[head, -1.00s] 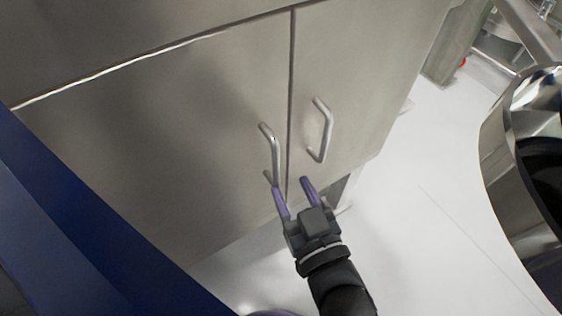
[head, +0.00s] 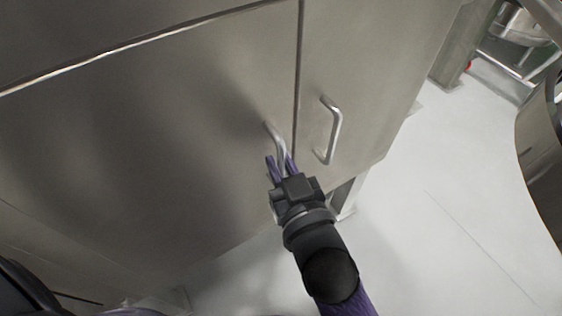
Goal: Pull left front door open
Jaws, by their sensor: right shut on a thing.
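The left front door (head: 160,140) is a grey steel panel, flush with the door beside it as far as I can see. Its bar handle (head: 272,133) stands upright near the door's right edge. My right gripper (head: 279,164) is shut on this handle, with its purple fingers around the lower part. The fingers hide the handle's lower end. The right door (head: 345,60) has its own bar handle (head: 333,130), which is apart from my gripper. My left gripper is not in view.
The white floor (head: 440,220) is open to the right of the cabinet. A shiny round steel vessel (head: 543,150) stands at the right edge. A steel leg (head: 460,45) and other equipment stand at the upper right.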

